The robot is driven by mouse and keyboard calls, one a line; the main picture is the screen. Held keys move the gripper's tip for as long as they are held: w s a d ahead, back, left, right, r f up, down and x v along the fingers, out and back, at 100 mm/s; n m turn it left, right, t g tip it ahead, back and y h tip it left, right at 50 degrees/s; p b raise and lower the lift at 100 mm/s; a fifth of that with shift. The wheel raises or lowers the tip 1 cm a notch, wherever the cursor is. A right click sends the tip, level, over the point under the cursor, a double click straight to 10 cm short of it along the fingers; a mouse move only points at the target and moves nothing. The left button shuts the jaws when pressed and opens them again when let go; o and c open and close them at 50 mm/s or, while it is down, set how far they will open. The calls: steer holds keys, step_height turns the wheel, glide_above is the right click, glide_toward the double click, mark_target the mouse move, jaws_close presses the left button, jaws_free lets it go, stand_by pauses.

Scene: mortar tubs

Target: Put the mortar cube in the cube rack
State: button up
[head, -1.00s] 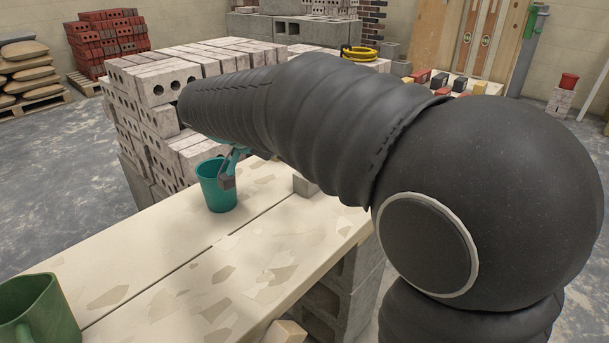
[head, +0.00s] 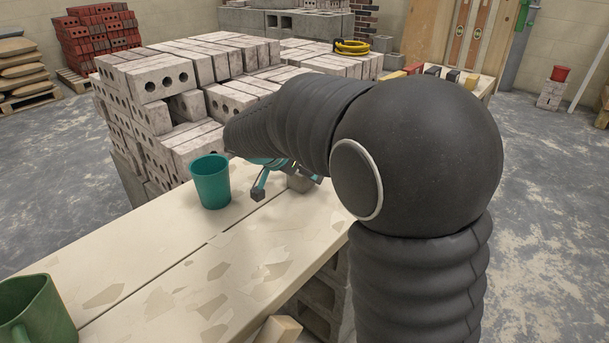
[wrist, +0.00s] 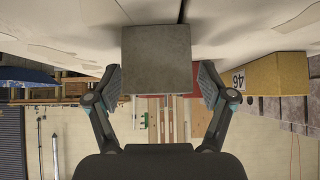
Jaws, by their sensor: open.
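The mortar cube is a plain grey block (head: 300,183) on the pale plank bench in the head view, partly hidden by my gripper (head: 287,187). In the wrist view, which is upside down, the cube (wrist: 156,50) fills the space between the two fingertips of my gripper (wrist: 161,84). The fingers are open, one on each side of the cube. I cannot tell whether either touches it. I cannot make out a cube rack for certain in either view.
A teal cup (head: 210,182) stands left of my gripper, and a green mug (head: 38,312) at the near left. Stacked bricks (head: 160,85) rise behind. A yellow block marked 46 (wrist: 278,74) shows in the wrist view. The middle of the bench is clear.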

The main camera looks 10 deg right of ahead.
steer(key=shift+w+d+f, duration=0.3)
steer(key=shift+d+f, duration=0.1)
steer(key=shift+f, duration=0.1)
jaws_close()
